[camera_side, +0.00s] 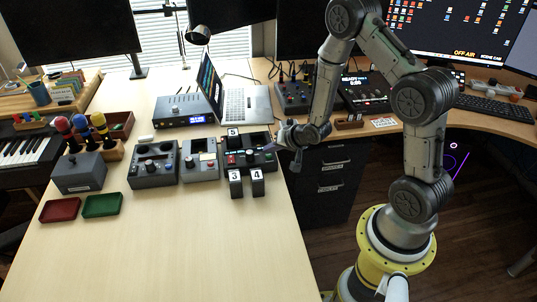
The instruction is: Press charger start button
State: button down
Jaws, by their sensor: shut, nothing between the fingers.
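The charger (262,164) is a dark box near the table's right edge, with number labels 3, 4 and 5 on dark blocks at its front and back. A small red part (231,159) shows on its top left. Which of its small controls is the start button is too small to tell. My gripper (270,149) is shut and empty, at the right end of the charger, reaching in from the right. It overlaps the charger's right side in the picture; I cannot tell whether it touches.
Left of the charger stand a grey control box (200,172) and a larger one with knobs (152,181). Red (60,210) and green (102,206) trays lie further left. A laptop (245,104) stands behind. The front of the table (190,250) is clear.

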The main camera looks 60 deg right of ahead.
jog(key=shift+r, duration=3)
jog(key=w+a+r+n+t, duration=0.1)
jog(key=a+r, duration=0.1)
jog(key=r, duration=0.4)
jog(key=w+a+r+t, duration=0.2)
jog(key=r, duration=0.3)
jog(key=s+a+r+n, duration=0.1)
jog(key=s+a+r, duration=0.15)
jog(key=r, duration=0.35)
jog(key=s+a+r+n, duration=0.1)
jog(key=s+a+r, duration=0.15)
jog(key=r, duration=0.35)
jog(key=s+a+r+n+g, duration=0.1)
jog(key=s+r+n, duration=0.1)
jog(key=s, duration=0.4)
jog(key=s+a+r+n, duration=0.1)
jog(key=s+n, duration=0.1)
jog(key=s, duration=0.4)
jog(key=s+a+f+n+g+y, duration=0.1)
jog(key=s+f+n+g, duration=0.2)
jog(key=s, duration=0.9)
notch_tip(320, 180, down, 3)
jog(key=shift+a+r+n+g, duration=0.1)
jog(key=shift+a+n+g, duration=0.3)
jog(key=shift+g, duration=0.8)
